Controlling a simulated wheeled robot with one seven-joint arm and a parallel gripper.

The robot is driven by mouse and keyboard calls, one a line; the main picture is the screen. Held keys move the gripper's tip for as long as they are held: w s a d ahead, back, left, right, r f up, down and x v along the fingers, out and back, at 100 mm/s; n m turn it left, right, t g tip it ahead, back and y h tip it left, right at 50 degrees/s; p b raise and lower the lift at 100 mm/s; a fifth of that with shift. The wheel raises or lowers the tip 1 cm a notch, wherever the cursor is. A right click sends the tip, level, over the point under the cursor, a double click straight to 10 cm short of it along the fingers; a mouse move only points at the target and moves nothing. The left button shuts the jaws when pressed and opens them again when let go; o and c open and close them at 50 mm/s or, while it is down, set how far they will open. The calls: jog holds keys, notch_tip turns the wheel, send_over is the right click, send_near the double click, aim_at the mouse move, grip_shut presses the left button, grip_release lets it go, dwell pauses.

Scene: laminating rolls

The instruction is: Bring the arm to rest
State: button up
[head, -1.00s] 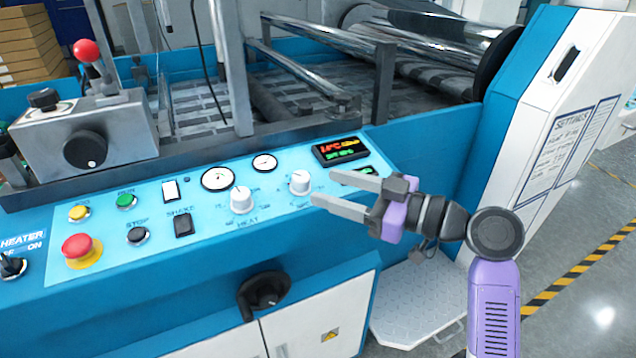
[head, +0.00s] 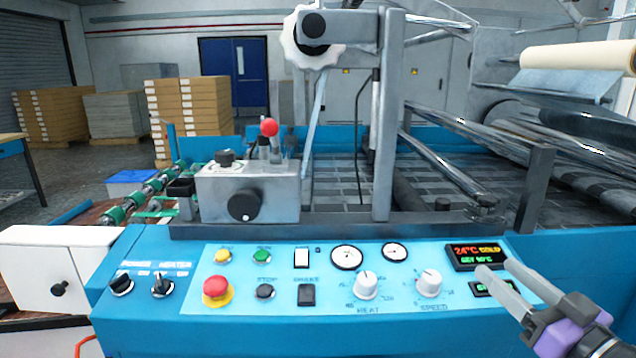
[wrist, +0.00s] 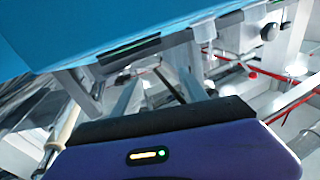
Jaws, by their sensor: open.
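My gripper (head: 495,279) is at the lower right of the head view, in front of the right end of the blue control panel (head: 230,322). Its two grey fingers are apart, with nothing between them. Beside the fingertips is the dark display (head: 476,255), reading 24°C in red, with a smaller green display partly hidden by a finger. In the wrist view, the purple gripper body (wrist: 190,158) fills the bottom, and a blue surface (wrist: 90,30) lies at the upper left. Whether the fingers touch the panel cannot be told.
The panel carries the speed knob (head: 429,283), heat knob (head: 366,285) and red stop button (head: 216,289). Steel rollers (head: 445,165) and an upright post (head: 388,120) stand behind it. Box stacks (head: 185,115) are at the back left, with open floor before them.

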jog(key=s+d+f+m+h+p, duration=0.2)
jog(key=s+f+m+h+p, duration=0.2)
jog(key=s+f+m+h, duration=0.55)
jog(key=s+a+n+g+y+p, duration=0.1)
jog(key=s+a, duration=0.5)
jog(key=s, duration=0.9)
jog(key=s+a+n+g+y+p, duration=0.2)
jog(key=s+a+n+p, duration=0.3)
jog(key=s, duration=1)
jog(key=shift+a+n+y+p, duration=0.35)
jog(key=shift+a+y+p, duration=0.15)
jog(key=shift+a, duration=0.2)
